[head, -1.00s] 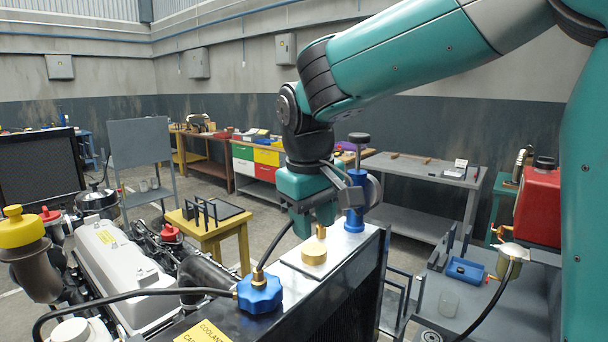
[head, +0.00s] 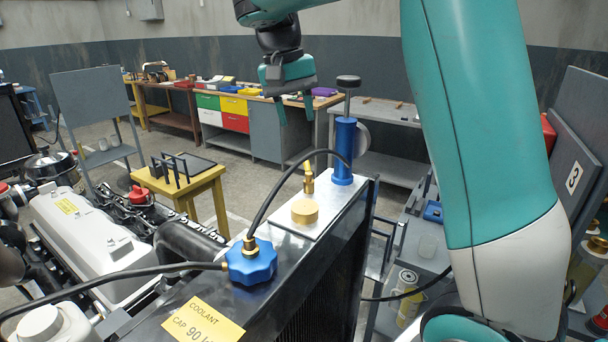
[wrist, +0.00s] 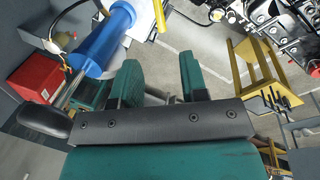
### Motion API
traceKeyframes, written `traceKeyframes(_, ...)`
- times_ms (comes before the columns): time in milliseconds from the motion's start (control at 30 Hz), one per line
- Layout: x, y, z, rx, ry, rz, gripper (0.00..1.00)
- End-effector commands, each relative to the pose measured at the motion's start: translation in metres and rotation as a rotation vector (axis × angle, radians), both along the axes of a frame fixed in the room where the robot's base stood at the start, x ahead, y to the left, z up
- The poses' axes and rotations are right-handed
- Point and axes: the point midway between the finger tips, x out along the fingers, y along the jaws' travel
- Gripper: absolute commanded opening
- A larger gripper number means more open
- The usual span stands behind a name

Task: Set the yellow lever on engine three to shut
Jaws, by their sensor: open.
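A plate marked 3 (head: 573,178) stands at the right edge of the head view, partly behind my arm. An engine with a pale cover (head: 88,240) is at the left; no number shows on it. My gripper (head: 294,108) hangs in the air, above and to the left of the blue pump (head: 343,150) in the head view. In the wrist view its two teal fingers (wrist: 158,80) are apart, with nothing between them. The blue pump (wrist: 103,40) lies close beside the left finger there.
The pump's black-knobbed rod (head: 348,82) rises near my gripper. A black hose (head: 283,190) arches from the blue cap (head: 250,262) to the pump. A yellow stool (head: 188,188) and workbenches (head: 255,120) stand behind. Open floor (head: 262,185) lies between.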

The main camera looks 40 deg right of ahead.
Motion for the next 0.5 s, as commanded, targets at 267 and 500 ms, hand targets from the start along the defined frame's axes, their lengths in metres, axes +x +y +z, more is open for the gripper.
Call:
traceKeyframes(267, -0.006, -0.009, -0.064, -0.001, 0.001, 0.003, 0.40)
traceKeyframes(500, -0.009, -0.013, -0.088, -0.001, 0.000, 0.004, 0.40)
